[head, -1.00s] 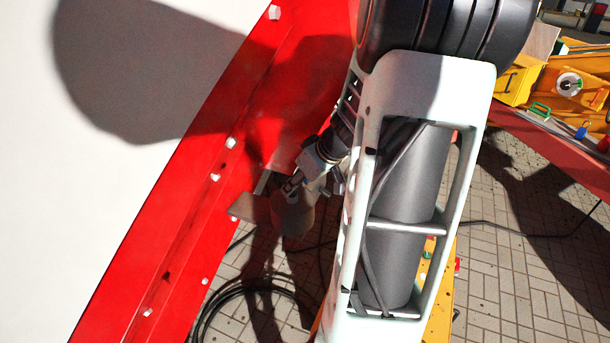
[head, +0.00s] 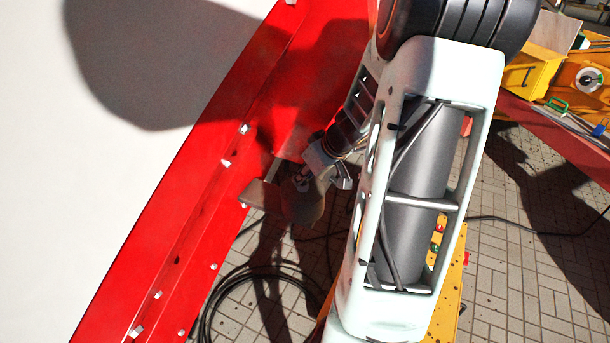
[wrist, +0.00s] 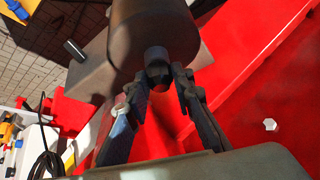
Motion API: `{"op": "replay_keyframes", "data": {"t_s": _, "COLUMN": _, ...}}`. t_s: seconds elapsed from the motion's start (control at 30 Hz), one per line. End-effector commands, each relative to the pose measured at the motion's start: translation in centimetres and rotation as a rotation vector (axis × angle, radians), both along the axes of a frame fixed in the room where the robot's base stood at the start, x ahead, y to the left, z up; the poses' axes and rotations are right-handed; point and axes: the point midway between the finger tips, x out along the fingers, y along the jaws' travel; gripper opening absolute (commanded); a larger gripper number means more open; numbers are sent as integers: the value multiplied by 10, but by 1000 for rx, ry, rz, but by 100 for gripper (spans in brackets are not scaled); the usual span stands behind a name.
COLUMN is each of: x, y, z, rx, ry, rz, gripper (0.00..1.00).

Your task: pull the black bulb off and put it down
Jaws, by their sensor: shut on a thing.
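The black bulb (wrist: 155,30) is a dark, rounded cylinder with a short neck. In the wrist view the neck sits between the two fingertips of my gripper (wrist: 160,78), which is shut on it. The body of the bulb extends beyond the fingers to the top edge of the picture. In the head view the bulb (head: 305,207) is in shadow below my gripper (head: 303,180), beside a grey bracket plate (head: 258,195) on the red machine. I cannot tell whether the bulb still touches the plate.
The red machine side (head: 215,190) with several pale bolts runs along the left, close to my gripper. A coiled black cable (head: 225,300) lies on the paved floor (head: 500,255) below. Yellow equipment (head: 530,75) stands at the upper right.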

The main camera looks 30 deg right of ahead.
Motion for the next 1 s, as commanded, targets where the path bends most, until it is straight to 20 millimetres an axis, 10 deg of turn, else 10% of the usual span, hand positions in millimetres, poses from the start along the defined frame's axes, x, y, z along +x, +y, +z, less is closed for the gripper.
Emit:
{"op": "replay_keyframes", "data": {"t_s": 0.07, "x": 0, "y": 0, "z": 0, "rx": 0, "ry": 0, "rz": 0, "gripper": 18}}
{"op": "replay_keyframes", "data": {"t_s": 0.23, "x": 0, "y": 0, "z": 0, "rx": 0, "ry": 0, "rz": 0, "gripper": 0}}
{"op": "replay_keyframes", "data": {"t_s": 1.0, "x": 0, "y": 0, "z": 21, "rx": 0, "ry": 0, "rz": 0, "gripper": 0}}
